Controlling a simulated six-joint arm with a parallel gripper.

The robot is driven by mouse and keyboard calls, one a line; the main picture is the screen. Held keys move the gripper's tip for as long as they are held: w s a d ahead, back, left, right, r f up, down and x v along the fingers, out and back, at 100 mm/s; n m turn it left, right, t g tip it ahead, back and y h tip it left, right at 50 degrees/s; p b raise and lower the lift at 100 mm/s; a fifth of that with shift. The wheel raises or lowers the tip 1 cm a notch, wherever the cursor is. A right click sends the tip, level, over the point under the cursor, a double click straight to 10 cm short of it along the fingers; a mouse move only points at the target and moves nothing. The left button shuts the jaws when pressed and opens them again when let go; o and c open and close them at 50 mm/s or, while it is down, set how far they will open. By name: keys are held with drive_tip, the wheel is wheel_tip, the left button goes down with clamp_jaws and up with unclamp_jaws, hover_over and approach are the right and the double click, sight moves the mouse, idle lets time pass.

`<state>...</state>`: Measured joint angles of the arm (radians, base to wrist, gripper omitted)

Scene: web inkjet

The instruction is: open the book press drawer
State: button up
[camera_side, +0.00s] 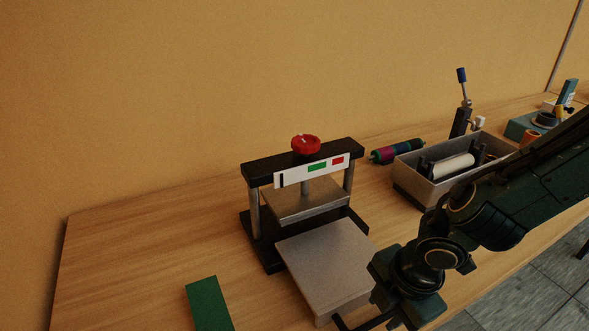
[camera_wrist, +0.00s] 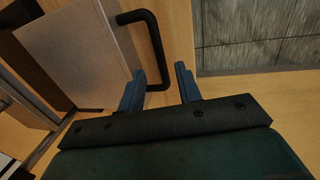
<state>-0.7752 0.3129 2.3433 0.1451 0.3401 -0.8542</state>
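The book press (camera_side: 256,215) stands on the table in the side view, with a black frame, a red knob (camera_side: 305,144) and a raised grey platen (camera_side: 300,203). Its grey drawer (camera_side: 325,262) sticks out in front of the frame. The drawer also shows in the wrist view (camera_wrist: 80,55), with a black bar handle (camera_wrist: 155,45) on its front. My gripper (camera_wrist: 159,69) is open, its two blue fingers apart. The handle bar passes between the fingertips in the wrist view; I cannot tell whether either finger touches it. In the side view the fingertips are not clearly visible.
A green block (camera_side: 208,304) lies left of the drawer. A grey tray with a white roller (camera_side: 430,194), a dark coloured roller (camera_side: 397,152) and a blue-tipped lever (camera_side: 462,90) stand to the right. The table's front edge (camera_wrist: 196,40) is close to the handle.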

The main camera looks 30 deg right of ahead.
wheel_tip(320, 180, up, 10)
drive_tip(key=s, duration=0.2)
drive_tip(key=shift+f, duration=0.2)
idle(0.5)
drive_tip(key=s+d+r+m+t, duration=0.1)
drive_tip(key=s+d+r+m, duration=0.1)
drive_tip(key=d+m, duration=0.4)
drive_tip(key=s+d+r+m+t, duration=0.1)
drive_tip(key=s+d+r+m, duration=0.1)
drive_tip(key=d+r+m, duration=0.3)
drive_tip(key=s+d+r+m+t, duration=0.1)
drive_tip(key=s+d+r+m, duration=0.2)
drive_tip(key=d+m, duration=0.4)
drive_tip(key=d, duration=0.3)
drive_tip(key=shift+r, duration=0.35)
